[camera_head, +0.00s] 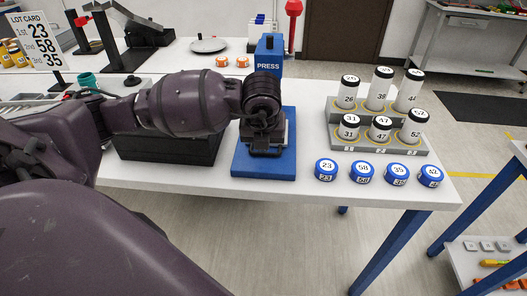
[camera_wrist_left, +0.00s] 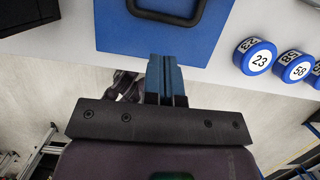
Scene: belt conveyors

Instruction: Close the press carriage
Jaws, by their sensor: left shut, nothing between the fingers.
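The blue press (camera_head: 268,58), labelled PRESS, stands at the middle of the table on a blue base (camera_head: 245,165). My left arm hangs over it and hides most of the carriage. A black handle (camera_wrist_left: 196,16) shows at the top of the left wrist view, on the blue plate (camera_wrist_left: 120,32). My left gripper (camera_wrist_left: 166,62) is shut and empty. Its blue fingertips overlap the plate's front edge in that view, apart from the handle. Whether they touch the plate is not clear. My right gripper is in neither view.
Several blue caps (camera_head: 326,170) lie in a row right of the press, and a grey rack (camera_head: 400,145) of numbered cylinders stands behind them. A black box (camera_head: 165,148) is left of the press. A lot card (camera_head: 36,40) reads 23, 58, 35.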

